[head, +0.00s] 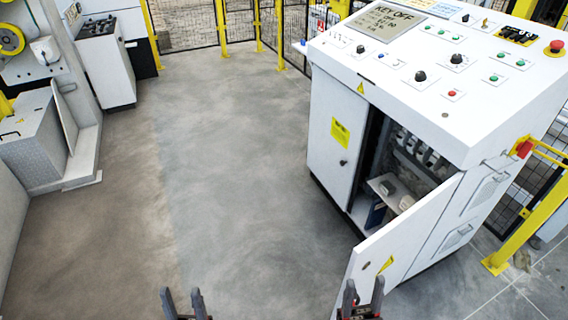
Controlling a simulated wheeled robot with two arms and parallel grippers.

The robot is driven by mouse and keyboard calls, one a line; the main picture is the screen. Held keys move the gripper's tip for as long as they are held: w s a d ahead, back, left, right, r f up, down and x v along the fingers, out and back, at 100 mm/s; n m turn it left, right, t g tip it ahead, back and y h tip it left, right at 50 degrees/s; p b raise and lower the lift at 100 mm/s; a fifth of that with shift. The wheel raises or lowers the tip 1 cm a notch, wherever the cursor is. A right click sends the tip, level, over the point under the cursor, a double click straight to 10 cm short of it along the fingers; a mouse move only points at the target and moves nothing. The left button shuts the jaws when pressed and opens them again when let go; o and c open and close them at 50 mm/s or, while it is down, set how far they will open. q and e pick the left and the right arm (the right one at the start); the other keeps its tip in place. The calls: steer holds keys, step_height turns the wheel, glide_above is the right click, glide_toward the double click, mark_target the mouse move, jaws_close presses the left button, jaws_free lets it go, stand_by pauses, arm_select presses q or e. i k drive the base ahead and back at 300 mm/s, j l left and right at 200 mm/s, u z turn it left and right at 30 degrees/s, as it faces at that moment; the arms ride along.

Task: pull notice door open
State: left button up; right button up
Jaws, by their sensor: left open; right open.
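The notice door (325,150) is the white left door on the front of the control cabinet. It carries a yellow notice label (340,132) and a small dark knob (343,162) below it. It appears closed, lying in line with the cabinet front. My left gripper (185,296) is open and empty at the bottom edge of the view, over the floor and well short of the door. My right gripper (362,292) is open at the bottom, in front of the lower part of the other cabinet door; I cannot tell whether it touches that door.
The cabinet's right door (405,235), with a yellow triangle, stands swung open toward me, showing a shelf (384,184) and components inside. A yellow post (530,228) stands at right. Machines line the left side. The floor (220,170) between is clear.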

mark_target(342, 120)
steer(key=i+u, duration=0.5)
steer(key=i+l+u, duration=0.1)
steer(key=i+u, duration=0.35)
steer(key=i+z, duration=0.25)
steer(key=i, duration=0.35)
steer(key=i+j+z, duration=0.1)
steer(key=i+z, duration=0.15)
steer(key=i, duration=0.3)
steer(key=i+j+z, duration=0.25)
steer(key=i, duration=0.35)
steer(key=z, duration=0.85)
